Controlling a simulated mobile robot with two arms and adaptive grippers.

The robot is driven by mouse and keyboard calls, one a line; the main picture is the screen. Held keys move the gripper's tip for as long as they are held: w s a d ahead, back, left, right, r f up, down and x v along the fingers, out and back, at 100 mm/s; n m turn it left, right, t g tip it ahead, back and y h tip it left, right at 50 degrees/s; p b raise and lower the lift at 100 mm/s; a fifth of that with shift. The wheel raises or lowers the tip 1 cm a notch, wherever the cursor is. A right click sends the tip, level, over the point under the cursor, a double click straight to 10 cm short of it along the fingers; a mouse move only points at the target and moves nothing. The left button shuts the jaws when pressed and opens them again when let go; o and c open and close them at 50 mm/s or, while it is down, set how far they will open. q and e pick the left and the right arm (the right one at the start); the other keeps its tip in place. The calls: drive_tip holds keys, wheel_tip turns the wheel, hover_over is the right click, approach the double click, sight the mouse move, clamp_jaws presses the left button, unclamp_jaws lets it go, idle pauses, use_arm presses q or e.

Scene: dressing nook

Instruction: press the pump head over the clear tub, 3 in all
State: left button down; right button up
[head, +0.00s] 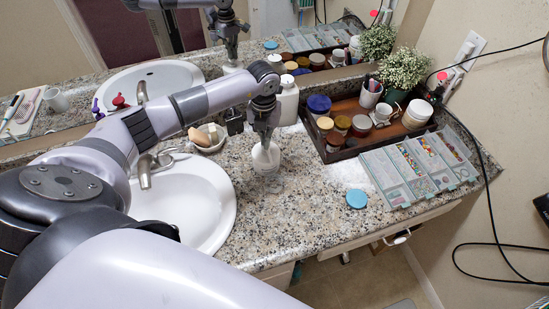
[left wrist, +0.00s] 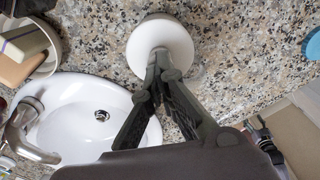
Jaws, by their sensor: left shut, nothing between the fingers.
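A white rounded piece (head: 265,159), seemingly the pump head, is under my left gripper (head: 265,142) on the counter beside the sink. In the left wrist view the white piece (left wrist: 160,32) is a round disc, and the fingertips of my left gripper (left wrist: 158,62) come together over its near edge. The fingers are shut with nothing between them. I cannot tell whether they touch the white piece. A faint clear outline (head: 273,187) just in front of it may be the clear tub; I cannot make it out surely. My right gripper is not in view.
The sink (head: 190,203) is left of the white piece. A white bottle (head: 288,104) and a soap bowl (head: 208,138) stand behind. A brown tray (head: 336,154) of jars, a pill organizer (head: 418,168) and a blue lid (head: 356,198) are at right. The front counter is clear.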

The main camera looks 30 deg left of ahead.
use_arm(q)
drive_tip(key=shift+r+p, duration=1.15)
drive_tip(key=shift+r, duration=0.5)
drive_tip(key=shift+f, duration=0.2)
drive_tip(key=shift+f+b, duration=1.55)
drive_tip(key=shift+f, duration=0.1)
drive_tip(key=shift+s+r, duration=0.1)
drive_tip(key=shift+r, duration=0.15)
drive_tip(key=shift+r+p, duration=1.3)
drive_tip(key=shift+r, duration=0.3)
drive_tip(key=shift+f, duration=0.2)
